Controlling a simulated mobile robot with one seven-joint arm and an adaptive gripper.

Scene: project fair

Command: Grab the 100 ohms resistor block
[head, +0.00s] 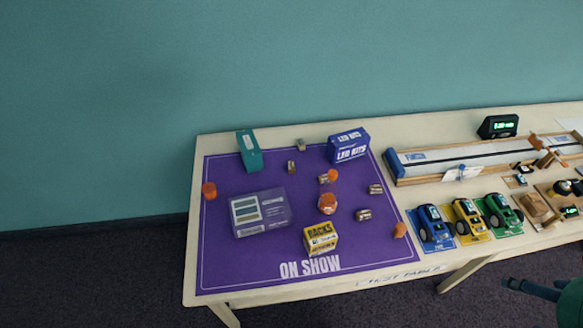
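Several small tan blocks with dark bands lie on the purple mat (270,262). One block (292,167) is near the back middle, and another (324,180) is just in front and to its right. One block (375,189) is at the right side and one (363,214) is nearer the front right. A greyish small block (301,145) sits behind the mat's middle. The bands and any values are too small to read, so I cannot tell which is the 100 ohms resistor block. My gripper is not seen in the head view.
The mat also bears a clear-lidded case (277,207), a yellow box (321,239), a blue box (348,146), a teal box (249,150) and several orange things, one (209,190) at left. Toy cars (434,228) and a long track (480,158) fill the table's right side.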

